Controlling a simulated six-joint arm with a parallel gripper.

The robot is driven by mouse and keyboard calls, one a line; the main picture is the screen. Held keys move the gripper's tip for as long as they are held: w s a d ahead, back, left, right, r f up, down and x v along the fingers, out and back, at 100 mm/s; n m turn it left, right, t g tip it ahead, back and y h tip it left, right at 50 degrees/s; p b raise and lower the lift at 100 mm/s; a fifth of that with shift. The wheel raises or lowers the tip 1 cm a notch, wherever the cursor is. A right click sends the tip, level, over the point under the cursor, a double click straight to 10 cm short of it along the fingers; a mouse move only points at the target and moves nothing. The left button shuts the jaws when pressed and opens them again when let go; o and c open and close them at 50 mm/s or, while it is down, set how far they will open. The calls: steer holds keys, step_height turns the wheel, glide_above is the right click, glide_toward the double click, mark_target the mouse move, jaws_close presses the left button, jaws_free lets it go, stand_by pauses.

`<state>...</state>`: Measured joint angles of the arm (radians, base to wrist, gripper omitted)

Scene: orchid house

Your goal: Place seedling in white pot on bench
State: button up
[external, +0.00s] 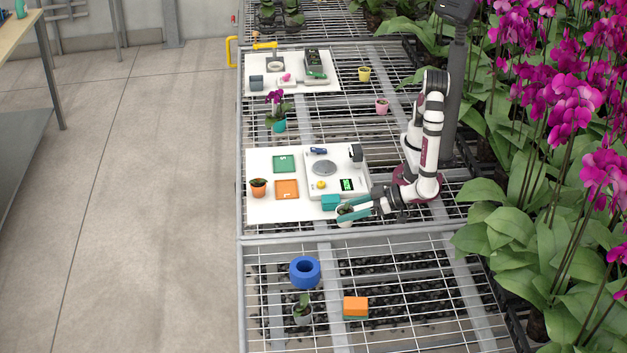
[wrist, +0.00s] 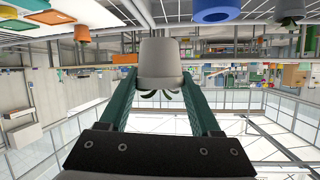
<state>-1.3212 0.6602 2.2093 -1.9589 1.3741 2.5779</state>
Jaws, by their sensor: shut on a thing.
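My gripper (external: 352,210), with teal fingers, is shut on a small white pot (external: 345,220) near the front edge of the white board. In the wrist view the pot (wrist: 160,62) sits between the fingertips of my gripper (wrist: 160,80). That view is upside down, and dark green seedling leaves (wrist: 158,94) show past the pot's rim. How high the pot is above the board is hard to tell. A grey-white pot with a green seedling (external: 303,311) stands on the bench mesh at the front.
A blue ring (external: 305,271) and an orange-and-green block (external: 355,308) lie on the front mesh. Orchids crowd the right.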

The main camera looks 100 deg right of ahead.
steer(key=shift+n+y, duration=0.3)
steer(key=s+a+f, duration=0.2)
steer(key=a, duration=0.1)
steer(key=s+a+f, duration=0.2)
steer(key=s+a, duration=0.1)
steer(key=a, duration=0.1)
steer(key=s+a+f, duration=0.2)
steer(key=a+f, duration=0.1)
steer(key=a, duration=0.1)
steer(key=shift+s, duration=0.4)
step_height(320, 180, down, 3)
steer(key=shift+a+f, duration=0.1)
steer(key=shift+f, duration=0.4)
steer(key=shift+f, duration=0.15)
steer(key=o, duration=1.4)
